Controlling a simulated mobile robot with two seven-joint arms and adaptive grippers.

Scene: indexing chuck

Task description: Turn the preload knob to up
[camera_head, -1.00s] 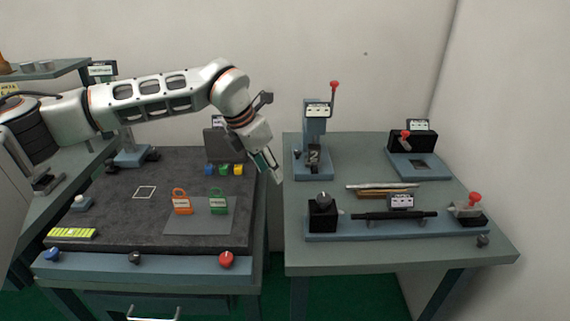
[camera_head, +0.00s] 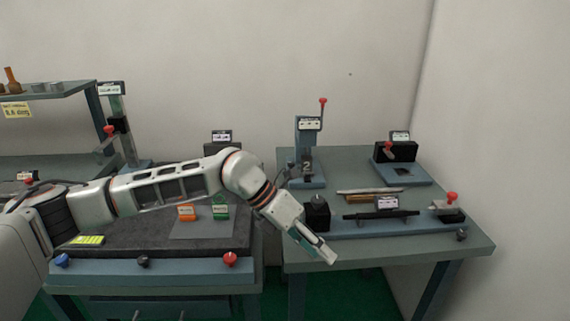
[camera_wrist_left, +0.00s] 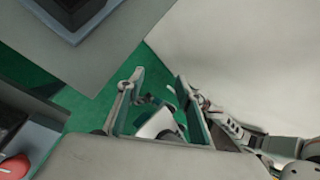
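A black block (camera_head: 317,219) with a dark round knob (camera_head: 317,199) on top stands at the left end of a blue-grey base on the right table; it looks like the preload knob, but its label is unreadable. My left gripper (camera_head: 325,252) is at the right table's front left edge, in front of and below the block in the picture, apart from it. In the left wrist view, my left gripper (camera_wrist_left: 158,78) has its fingers spread with nothing held between them. A grey-white arm (camera_wrist_left: 230,128), seemingly mine, shows at right there; its gripper state is unclear.
A dark bar (camera_head: 380,215) with a small display lies along the base, ending at a red-knobbed clamp (camera_head: 450,200). A lever stand (camera_head: 308,150) is behind. A red knob (camera_head: 230,259) is on the left table's front. A gap separates the tables.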

